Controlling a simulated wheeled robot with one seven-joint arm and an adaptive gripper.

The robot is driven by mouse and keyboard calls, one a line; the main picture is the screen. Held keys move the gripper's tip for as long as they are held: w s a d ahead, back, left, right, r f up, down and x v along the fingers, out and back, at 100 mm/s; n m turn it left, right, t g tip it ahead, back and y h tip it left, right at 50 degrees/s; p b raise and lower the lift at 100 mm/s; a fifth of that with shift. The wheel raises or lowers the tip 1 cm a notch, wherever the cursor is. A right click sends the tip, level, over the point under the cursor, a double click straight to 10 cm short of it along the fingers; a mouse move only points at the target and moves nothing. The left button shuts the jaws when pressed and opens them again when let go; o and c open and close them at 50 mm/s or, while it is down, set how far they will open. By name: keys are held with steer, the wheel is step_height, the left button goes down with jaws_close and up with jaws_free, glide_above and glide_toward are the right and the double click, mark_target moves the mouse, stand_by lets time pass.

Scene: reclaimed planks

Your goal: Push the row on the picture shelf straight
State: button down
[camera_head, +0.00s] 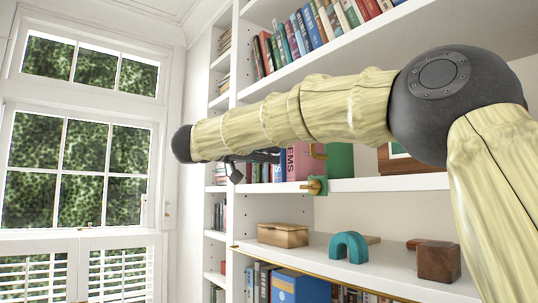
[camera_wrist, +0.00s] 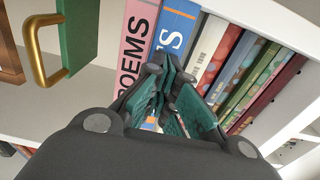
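The books stand in a row on the middle shelf. In the wrist view a pink book lettered POEMS (camera_wrist: 132,42) stands beside a blue book (camera_wrist: 177,22), then a pale book (camera_wrist: 207,42) and several red, green and patterned spines (camera_wrist: 255,80). Their spines do not look flush, but I cannot tell how far each sticks out. The pink book also shows in the head view (camera_head: 298,162). In the head view my arm partly hides the row.
A green block with a brass handle (camera_wrist: 35,55) stands left of the books in the wrist view. Below are a wooden box (camera_head: 283,235), a teal arch (camera_head: 349,246) and a brown block (camera_head: 438,261). More books (camera_head: 300,35) fill the upper shelf. A window is at left.

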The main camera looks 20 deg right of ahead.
steer(key=shift+p+x, duration=0.4)
steer(key=shift+x, duration=1.3)
steer(key=shift+p+v, duration=0.3)
steer(key=shift+v, duration=1.8)
steer(key=shift+d, duration=0.15)
